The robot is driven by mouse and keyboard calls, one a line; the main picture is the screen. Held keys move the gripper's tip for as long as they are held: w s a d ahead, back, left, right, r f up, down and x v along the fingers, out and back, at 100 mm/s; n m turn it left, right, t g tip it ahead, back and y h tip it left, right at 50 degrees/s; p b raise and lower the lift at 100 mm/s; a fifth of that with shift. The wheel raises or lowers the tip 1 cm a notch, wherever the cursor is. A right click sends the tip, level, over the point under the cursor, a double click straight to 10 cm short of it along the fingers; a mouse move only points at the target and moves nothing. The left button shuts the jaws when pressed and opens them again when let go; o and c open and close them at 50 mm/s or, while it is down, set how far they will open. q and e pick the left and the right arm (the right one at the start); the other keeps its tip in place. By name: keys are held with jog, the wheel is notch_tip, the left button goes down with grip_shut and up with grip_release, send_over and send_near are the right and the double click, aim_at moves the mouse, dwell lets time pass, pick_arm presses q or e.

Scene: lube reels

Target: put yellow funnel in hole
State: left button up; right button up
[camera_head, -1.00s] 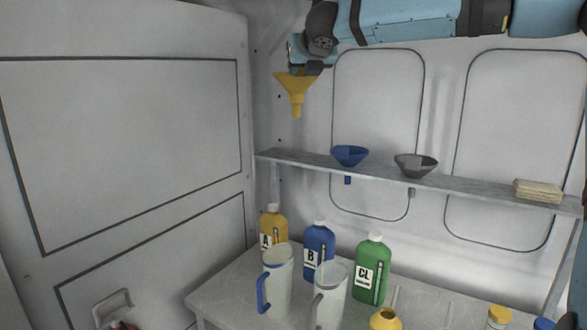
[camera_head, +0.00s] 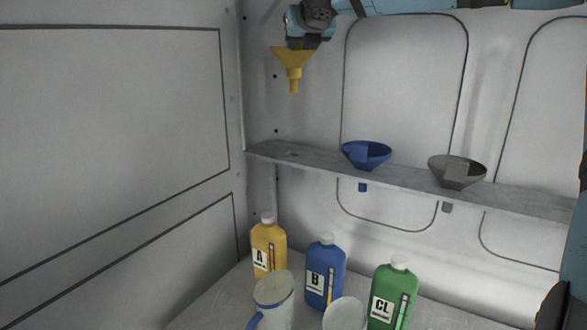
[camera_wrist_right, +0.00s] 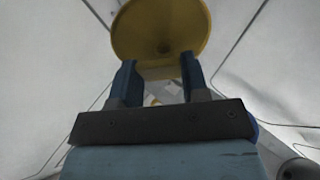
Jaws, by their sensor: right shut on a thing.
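The yellow funnel (camera_head: 293,62) hangs upright, spout down, in my right gripper (camera_head: 298,42), above the left end of the shelf and clear of it. In the right wrist view the two fingers (camera_wrist_right: 160,80) are shut on the yellow funnel (camera_wrist_right: 160,28) at its rim. The grey shelf (camera_head: 405,181) has a small dark mark, seemingly a hole, near its left end, below the funnel. A blue funnel (camera_head: 367,154) and a grey funnel (camera_head: 457,171) sit in the shelf, with their spouts showing beneath. My left gripper is not in view.
A yellow bottle (camera_head: 268,248), a blue bottle (camera_head: 325,274) and a green bottle (camera_head: 392,297) stand on the table (camera_head: 215,305) below the shelf. Two jugs (camera_head: 274,297) stand before them. Walls close in behind and at the left. The air above the shelf's left end is clear.

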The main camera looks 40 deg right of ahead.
notch_tip(320, 180, down, 20)
jog(key=shift+r+b, duration=0.1)
jog(key=shift+b, duration=1.1)
jog(key=shift+s+a, duration=0.1)
jog(key=shift+r, duration=0.1)
